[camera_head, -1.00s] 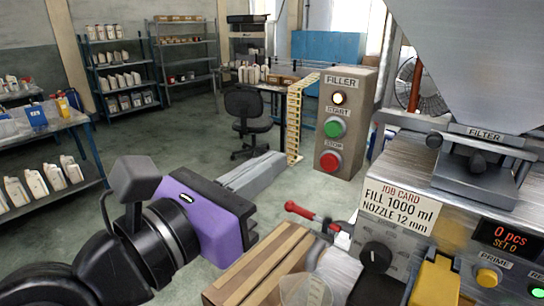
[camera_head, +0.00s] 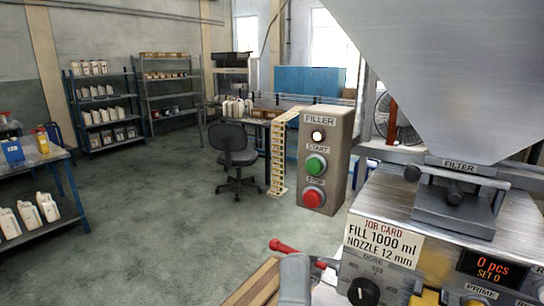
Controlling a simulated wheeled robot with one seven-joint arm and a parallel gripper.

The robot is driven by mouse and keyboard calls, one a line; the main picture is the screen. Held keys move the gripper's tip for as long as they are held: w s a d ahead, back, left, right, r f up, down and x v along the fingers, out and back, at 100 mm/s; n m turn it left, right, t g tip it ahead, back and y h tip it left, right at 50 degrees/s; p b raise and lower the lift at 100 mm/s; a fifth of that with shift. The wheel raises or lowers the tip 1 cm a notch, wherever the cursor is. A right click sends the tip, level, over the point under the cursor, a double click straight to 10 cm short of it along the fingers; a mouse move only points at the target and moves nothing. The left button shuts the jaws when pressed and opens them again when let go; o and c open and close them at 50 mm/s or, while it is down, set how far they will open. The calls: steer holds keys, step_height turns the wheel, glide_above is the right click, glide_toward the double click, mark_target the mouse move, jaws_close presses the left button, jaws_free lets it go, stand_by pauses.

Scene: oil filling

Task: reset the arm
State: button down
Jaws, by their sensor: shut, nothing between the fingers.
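My arm and gripper do not show clearly in the head view. A grey rounded piece (camera_head: 295,279) stands at the bottom edge, and I cannot tell what it belongs to. The filling machine (camera_head: 410,205) fills the right side, with its large grey hopper (camera_head: 460,70) above. The filler box (camera_head: 325,155) stands upright left of it, with a lit white lamp, a green START button (camera_head: 317,164) and a red STOP button (camera_head: 313,197). The machine's display (camera_head: 490,264) reads 0 pcs, SET 0.
A red-handled lever (camera_head: 288,247) and a wooden block (camera_head: 250,287) are at the bottom centre. A blue table (camera_head: 62,165) with bottles is at the left. A black chair (camera_head: 232,155) and shelves (camera_head: 100,110) stand farther back. The floor (camera_head: 160,220) between is clear.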

steer(key=s+d+f+n+g+y, duration=0.2)
steer(key=d+f+n+g, duration=0.1)
steer(key=f+n, duration=0.3)
steer(key=s+d+f+n+g+y, duration=0.25)
steer(key=f+n, duration=0.25)
steer(key=f, duration=0.3)
steer(key=s+d+f+n+g+y, duration=0.2)
steer(key=d+f+n+g+y, duration=0.1)
steer(key=f+n, duration=0.3)
steer(key=s+d+f+m+g+h, duration=0.1)
steer(key=s+d+f+g+h, duration=0.2)
steer(key=s+f, duration=0.3)
steer(key=s+d+f+m+g+h, duration=0.1)
steer(key=s+d+f+g+h, duration=0.2)
steer(key=s, duration=0.5)
steer(key=d+f+h, duration=0.1)
steer(key=d+f, duration=0.1)
steer(key=d, duration=0.1)
steer(key=shift+s+d+f, duration=0.25)
steer(key=shift+s+f, duration=0.1)
steer(key=shift+s, duration=0.05)
